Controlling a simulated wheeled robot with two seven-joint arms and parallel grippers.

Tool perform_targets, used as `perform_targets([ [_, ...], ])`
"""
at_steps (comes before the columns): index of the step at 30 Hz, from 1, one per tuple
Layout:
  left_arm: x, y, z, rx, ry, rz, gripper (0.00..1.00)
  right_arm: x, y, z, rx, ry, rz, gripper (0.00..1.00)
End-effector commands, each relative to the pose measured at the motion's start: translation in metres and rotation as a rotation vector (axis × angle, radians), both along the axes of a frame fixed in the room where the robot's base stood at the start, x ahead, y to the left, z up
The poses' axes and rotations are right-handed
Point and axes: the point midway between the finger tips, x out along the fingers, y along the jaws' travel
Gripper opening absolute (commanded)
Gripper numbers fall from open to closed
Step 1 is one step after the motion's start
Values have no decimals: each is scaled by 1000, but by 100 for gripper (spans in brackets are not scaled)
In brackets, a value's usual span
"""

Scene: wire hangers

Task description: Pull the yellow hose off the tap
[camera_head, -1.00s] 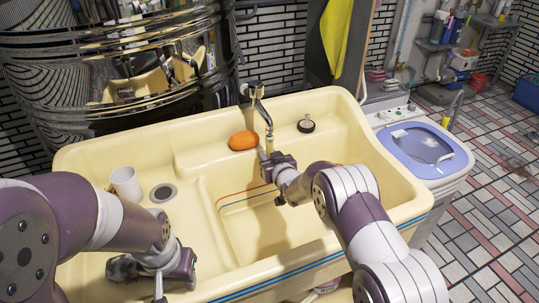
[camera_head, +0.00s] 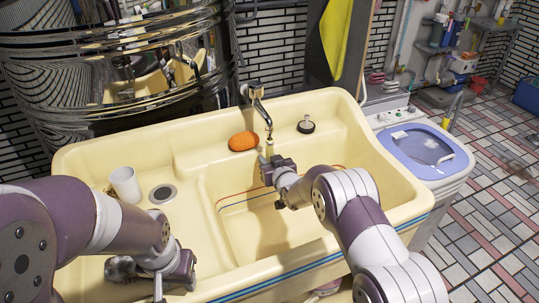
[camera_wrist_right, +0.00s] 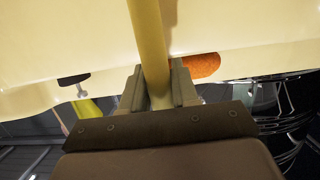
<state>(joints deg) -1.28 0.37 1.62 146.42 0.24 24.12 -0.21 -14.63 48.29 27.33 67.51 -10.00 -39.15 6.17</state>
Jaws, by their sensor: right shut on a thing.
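The tap (camera_head: 258,97) stands at the back wall above the cream sink, its spout pointing down. The yellow hose (camera_head: 269,148) shows as a short pale length just under the spout; whether its top still touches the spout is too small to tell. In the right wrist view the hose (camera_wrist_right: 148,40) runs between the two fingers. My right gripper (camera_head: 269,168) is shut on the hose below the tap, over the basin. My left gripper (camera_head: 158,284) is low over the sink's front left, away from the tap; its fingers are too unclear to judge.
An orange sponge (camera_head: 243,141) lies on the sink ledge left of the tap, a dark plug (camera_head: 306,125) to its right. A white cup (camera_head: 125,185) stands on the left of the sink (camera_head: 90,150). A blue-lidded washer (camera_head: 425,148) is at right.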

Motion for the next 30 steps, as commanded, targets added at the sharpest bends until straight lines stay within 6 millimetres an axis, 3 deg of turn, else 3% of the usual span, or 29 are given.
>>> perform_targets([
  [1,-3,0,-7,-1,13,1,43,0,0,-4,0,0,0,0],
  [15,-3,0,-15,-1,11,2,43,0,0,-13,0,0,0,0],
  [30,-2,-1,-14,-2,7,3,43,-6,-3,-17,1,1,0,0],
])
